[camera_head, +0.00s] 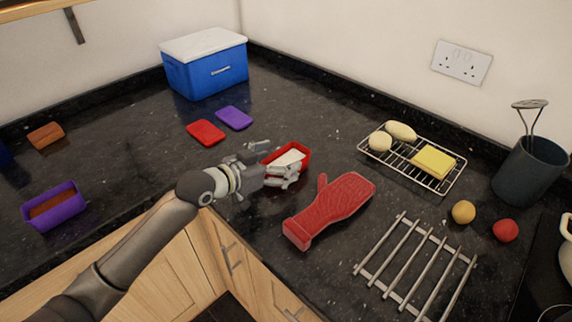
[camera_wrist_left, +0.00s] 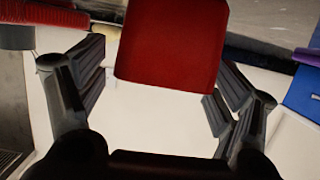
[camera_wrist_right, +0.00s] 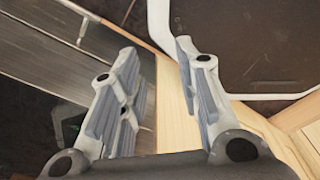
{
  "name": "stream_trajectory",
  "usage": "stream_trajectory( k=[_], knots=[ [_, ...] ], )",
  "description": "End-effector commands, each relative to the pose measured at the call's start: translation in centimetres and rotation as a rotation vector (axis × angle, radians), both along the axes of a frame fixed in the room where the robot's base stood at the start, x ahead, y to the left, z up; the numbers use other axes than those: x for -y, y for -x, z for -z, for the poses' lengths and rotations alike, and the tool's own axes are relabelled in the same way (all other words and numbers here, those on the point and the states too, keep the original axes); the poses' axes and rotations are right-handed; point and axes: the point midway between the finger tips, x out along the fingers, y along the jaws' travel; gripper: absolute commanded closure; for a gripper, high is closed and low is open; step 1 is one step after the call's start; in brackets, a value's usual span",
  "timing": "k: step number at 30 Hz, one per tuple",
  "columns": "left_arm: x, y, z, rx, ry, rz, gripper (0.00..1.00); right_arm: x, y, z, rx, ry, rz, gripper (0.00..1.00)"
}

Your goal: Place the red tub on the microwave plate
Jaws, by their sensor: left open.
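The red tub (camera_head: 301,152), with something white inside, stands on the dark worktop in the middle of the head view. My left gripper (camera_head: 277,164) is at the tub's left end, its fingers open and partly covering it. In the left wrist view the tub's red side (camera_wrist_left: 172,45) shows at the top, between and beyond the open fingers (camera_wrist_left: 160,72). I cannot tell whether they touch it. My right gripper (camera_wrist_right: 160,65) shows only in its own wrist view, open and empty. I cannot make out a microwave plate in any view.
A red oven mitt (camera_head: 345,197) lies right of the tub. Red (camera_head: 206,132) and purple (camera_head: 234,118) lids lie behind it. A blue cool box (camera_head: 205,75), purple tub (camera_head: 66,206), wire rack (camera_head: 452,185) and metal trivet (camera_head: 392,284) are also on the worktop.

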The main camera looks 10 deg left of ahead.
Motion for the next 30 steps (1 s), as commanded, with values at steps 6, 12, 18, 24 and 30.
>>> stream_trajectory(
  k=[6,12,18,24,30],
  knots=[
    [0.85,-1.4,0.46,0.001,-0.001,-0.001,0.14,0.51,0.02,-0.28,0.0,0.006,-0.001,0.69],
    [0.87,-1.46,0.55,0.001,-0.002,-0.001,0.14,0.84,0.03,-0.26,-0.001,0.01,-0.003,0.69],
    [0.85,-1.44,0.53,0.001,-0.002,-0.001,0.35,0.85,0.03,-0.26,-0.001,0.011,-0.003,0.69],
    [0.84,-1.43,0.52,0.001,-0.002,-0.001,0.61,0.84,0.04,-0.26,-0.001,0.01,-0.002,0.69],
    [0.84,-1.46,0.38,0.004,-0.001,-0.001,0.75,0.82,0.04,-0.27,-0.001,0.01,-0.002,0.69]
  ],
)
